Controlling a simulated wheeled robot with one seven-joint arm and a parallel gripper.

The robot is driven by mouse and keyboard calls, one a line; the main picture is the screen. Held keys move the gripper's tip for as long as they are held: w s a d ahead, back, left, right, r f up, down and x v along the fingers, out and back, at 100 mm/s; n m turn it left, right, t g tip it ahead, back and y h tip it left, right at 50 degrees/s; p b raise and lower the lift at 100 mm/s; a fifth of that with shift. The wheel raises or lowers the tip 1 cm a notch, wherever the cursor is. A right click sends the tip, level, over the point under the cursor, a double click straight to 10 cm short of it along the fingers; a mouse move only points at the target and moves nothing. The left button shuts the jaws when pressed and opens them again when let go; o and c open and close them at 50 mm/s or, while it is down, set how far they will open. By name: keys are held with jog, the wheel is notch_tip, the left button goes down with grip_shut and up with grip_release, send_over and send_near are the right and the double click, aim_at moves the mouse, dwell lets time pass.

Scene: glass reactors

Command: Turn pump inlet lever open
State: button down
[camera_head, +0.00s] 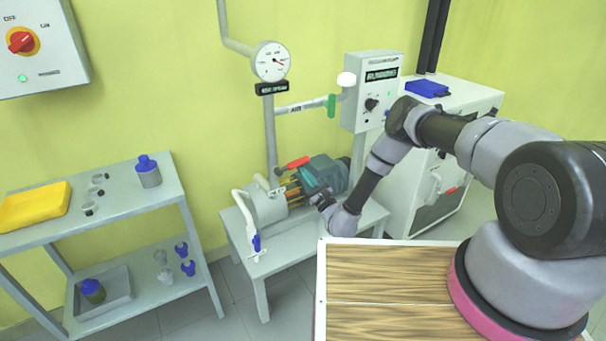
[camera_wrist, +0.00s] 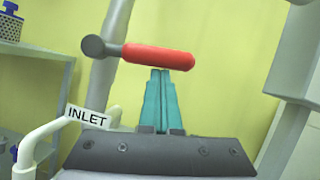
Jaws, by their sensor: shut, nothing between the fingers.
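The red pump inlet lever (camera_head: 294,163) sits above the left end of the pump (camera_head: 326,175) on a low bench. In the wrist view the lever (camera_wrist: 158,58) lies nearly level, its dark pivot end at the left and its red grip reaching right. A white "INLET" label (camera_wrist: 87,117) is on the pale pipe below left. My gripper (camera_wrist: 160,73) is shut and empty, with its teal fingers pointing up at the lever. The fingertips appear just under or in front of the red grip; whether they touch it I cannot tell.
A gauge (camera_head: 270,62) stands on the upright pipe behind the pump. A pipe with a green handle (camera_head: 331,105) and a control box reading "RUNNING" (camera_head: 372,90) are behind. A blue-handled valve (camera_head: 256,243) is at the bench's left front. A shelf (camera_head: 130,203) stands left.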

notch_tip(320, 180, up, 3)
jog(key=n+g+y, duration=0.1)
jog(key=n, duration=0.1)
jog(key=n+g, duration=0.1)
jog(key=n, duration=0.2)
jog(key=shift+w+d+n+g+y, duration=0.1)
jog(key=shift+n+g+y, duration=0.2)
jog(key=shift+y, duration=0.1)
jog(key=r+n+g, duration=0.1)
jog(key=n, duration=0.2)
jog(key=r+n+g, duration=0.1)
jog(key=shift+s+a+r+n+g+y, duration=0.25)
jog(key=shift+a+r+n+g+y, duration=0.05)
jog(key=shift+r+n, duration=0.1)
jog(key=shift+s+a+r+n+g+h, duration=0.3)
jog(key=shift+a+r+n+g, duration=0.3)
jog(key=shift+n, duration=0.75)
jog(key=shift+s+a+r+n+g+h, duration=0.15)
jog(key=shift+s+a+r+n+g, duration=0.45)
jog(key=shift+n, duration=0.7)
jog(key=shift+s+a+r+n+g+h, duration=0.3)
jog(key=shift+r+n, duration=0.45)
jog(key=shift+n, duration=0.6)
jog(key=shift+w+a, duration=0.1)
send_near(303, 163)
jog(key=r, duration=0.5)
jog(key=shift+a+r, duration=0.35)
